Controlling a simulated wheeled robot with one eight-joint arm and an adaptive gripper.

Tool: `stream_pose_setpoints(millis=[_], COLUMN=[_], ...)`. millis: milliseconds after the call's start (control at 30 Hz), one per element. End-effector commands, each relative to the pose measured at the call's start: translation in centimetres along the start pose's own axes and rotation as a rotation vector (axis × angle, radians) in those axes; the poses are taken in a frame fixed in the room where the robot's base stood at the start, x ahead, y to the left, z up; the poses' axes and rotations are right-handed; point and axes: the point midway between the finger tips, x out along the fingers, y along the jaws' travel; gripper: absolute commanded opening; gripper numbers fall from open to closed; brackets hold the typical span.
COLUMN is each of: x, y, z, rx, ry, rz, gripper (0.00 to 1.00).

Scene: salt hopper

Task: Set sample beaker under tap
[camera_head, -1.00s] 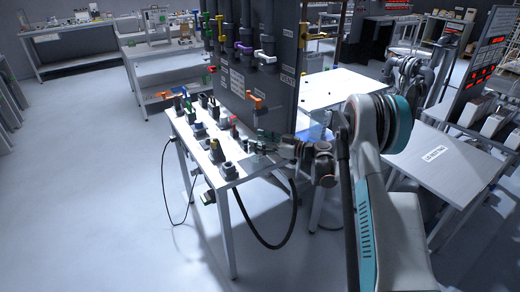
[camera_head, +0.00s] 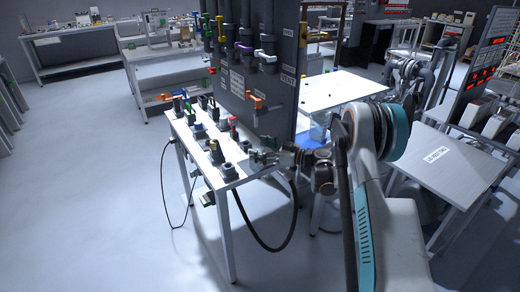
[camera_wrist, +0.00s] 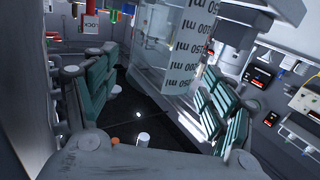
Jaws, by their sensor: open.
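A clear beaker (camera_wrist: 160,62) with dark "250 ml" and "200 ml" marks shows in the wrist view, ahead of and partly between my fingers. My gripper (camera_wrist: 160,88) is open, with one green-padded finger on each side of the picture. Neither pad clearly touches the beaker. In the head view my gripper (camera_head: 263,157) is at the right edge of the white bench, low in front of the dark panel. The beaker is too small to make out there. An orange-handled tap (camera_head: 257,101) is on the panel above my gripper.
The white bench (camera_head: 207,165) holds several small dark fixtures with coloured handles left of my gripper. The dark panel (camera_head: 235,80) with pipes and valves stands behind. A black hose (camera_head: 270,246) hangs below the bench. A grey table (camera_head: 448,165) is at the right. The left floor is clear.

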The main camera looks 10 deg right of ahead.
Motion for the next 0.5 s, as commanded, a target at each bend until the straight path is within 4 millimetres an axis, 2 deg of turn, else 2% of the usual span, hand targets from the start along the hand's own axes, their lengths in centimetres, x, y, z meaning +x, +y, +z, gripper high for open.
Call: stream_pose_setpoints(millis=[200,367,500], x=[-0.2,-3.2,-6.2], y=[0.0,0.1,0.1], z=[-0.6,-0.7,-0.7], rx=[0.000,0.000,0.001], ry=[0.000,0.000,0.000], rz=[0.001,0.004,0.005], gripper=[0.77,0.77,0.77])
